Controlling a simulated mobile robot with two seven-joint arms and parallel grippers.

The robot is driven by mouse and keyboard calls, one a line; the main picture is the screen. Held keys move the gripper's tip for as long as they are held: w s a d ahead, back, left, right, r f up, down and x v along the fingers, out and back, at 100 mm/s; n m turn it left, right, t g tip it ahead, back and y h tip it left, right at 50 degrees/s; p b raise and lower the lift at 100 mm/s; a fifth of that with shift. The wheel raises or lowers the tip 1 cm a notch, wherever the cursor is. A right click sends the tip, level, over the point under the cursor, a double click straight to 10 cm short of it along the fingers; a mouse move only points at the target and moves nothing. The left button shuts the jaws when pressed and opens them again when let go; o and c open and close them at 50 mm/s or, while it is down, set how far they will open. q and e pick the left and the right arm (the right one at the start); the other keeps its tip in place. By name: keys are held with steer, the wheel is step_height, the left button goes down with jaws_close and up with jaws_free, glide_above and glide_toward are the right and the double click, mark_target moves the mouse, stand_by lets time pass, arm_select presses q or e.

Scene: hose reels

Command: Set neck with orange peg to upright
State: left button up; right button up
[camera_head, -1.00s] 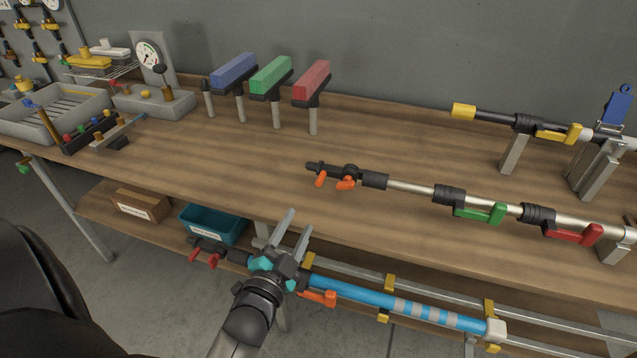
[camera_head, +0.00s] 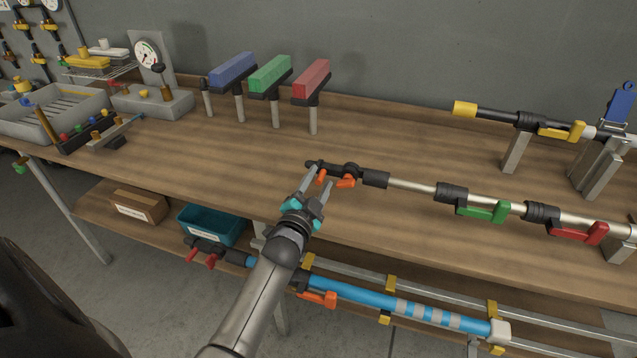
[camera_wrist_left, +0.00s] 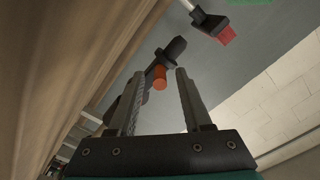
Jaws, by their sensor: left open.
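The neck (camera_head: 332,167) is the black end piece of a pole mounted over the wooden bench, with an orange peg (camera_head: 322,176) and an orange lever (camera_head: 346,182) hanging below it. My left gripper (camera_head: 318,180) is open, its fingertips at the neck close to the orange peg. In the left wrist view the orange peg (camera_wrist_left: 160,78) shows beyond and between the open fingers (camera_wrist_left: 158,85), beside the black neck (camera_wrist_left: 171,52). Whether a finger touches the neck is unclear. My right gripper is not in view.
The pole (camera_head: 409,186) runs right with a green lever (camera_head: 482,212) and a red lever (camera_head: 578,232). Blue, green and red blocks (camera_head: 311,80) stand on posts behind. A blue pole (camera_head: 365,296) lies below the bench's front edge. The bench's middle is largely clear.

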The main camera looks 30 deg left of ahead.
arm_select(q)
steer(key=shift+w, duration=0.1)
jaws_close()
stand_by(0.4)
stand_by(1.1)
